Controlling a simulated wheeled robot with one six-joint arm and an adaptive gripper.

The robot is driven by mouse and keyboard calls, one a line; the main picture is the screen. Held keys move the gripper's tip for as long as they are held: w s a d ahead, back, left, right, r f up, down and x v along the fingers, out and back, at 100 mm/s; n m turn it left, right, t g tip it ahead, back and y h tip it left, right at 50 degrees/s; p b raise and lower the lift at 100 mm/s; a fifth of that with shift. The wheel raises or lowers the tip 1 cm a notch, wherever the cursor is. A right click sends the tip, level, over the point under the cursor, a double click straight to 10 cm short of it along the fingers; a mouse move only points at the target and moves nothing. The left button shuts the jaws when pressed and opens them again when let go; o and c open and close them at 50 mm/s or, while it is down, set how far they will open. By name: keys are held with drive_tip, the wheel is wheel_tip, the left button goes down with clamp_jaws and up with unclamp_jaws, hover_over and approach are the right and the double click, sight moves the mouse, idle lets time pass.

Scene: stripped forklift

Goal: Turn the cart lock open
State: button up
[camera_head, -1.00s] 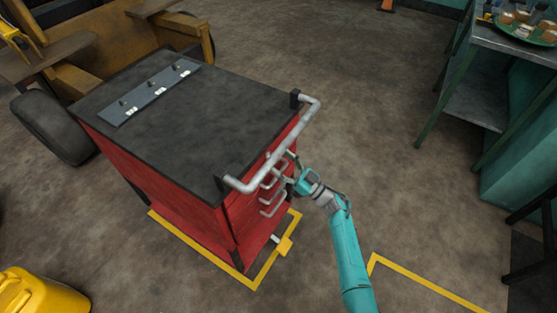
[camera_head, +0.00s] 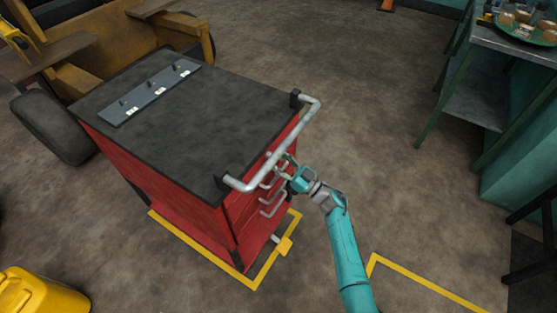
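The red cart (camera_head: 180,195) with a black top stands left of centre, its drawer front facing right. A grey tubular push handle (camera_head: 275,150) runs along its right top edge. Several grey drawer pulls (camera_head: 272,207) show below the handle. I cannot make out a lock on the drawer front; my gripper and the handle cover its upper part. My gripper (camera_head: 282,168) is at the upper drawers, just under and right of the push handle. Its fingers look spread apart, with nothing visibly held. Whether they touch the cart cannot be told.
A grey strip (camera_head: 150,95) with small knobs and white labels lies on the cart top. A yellow pedal (camera_head: 284,246) sticks out low at the cart's front. A green-legged table (camera_head: 510,40) stands at right. A yellow container (camera_head: 40,295) is at lower left.

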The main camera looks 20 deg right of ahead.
drive_tip(key=n+g+y, duration=0.1)
drive_tip(key=n, duration=0.2)
drive_tip(key=n+g+y, duration=0.1)
drive_tip(key=n, duration=0.2)
drive_tip(key=shift+n+g, duration=0.3)
drive_tip(key=shift+n, duration=0.1)
drive_tip(key=n+g, duration=0.1)
drive_tip(key=n, duration=0.2)
drive_tip(key=n+g+y, duration=0.1)
drive_tip(key=n, duration=0.2)
drive_tip(key=shift+r+g, duration=0.1)
drive_tip(key=shift+g, duration=0.3)
drive_tip(key=n+g, duration=0.2)
drive_tip(key=n, duration=0.3)
drive_tip(key=shift+n+g+h, duration=0.6)
drive_tip(key=shift+n, duration=1.5)
drive_tip(key=o, duration=1.2)
drive_tip(key=shift+c, duration=0.2)
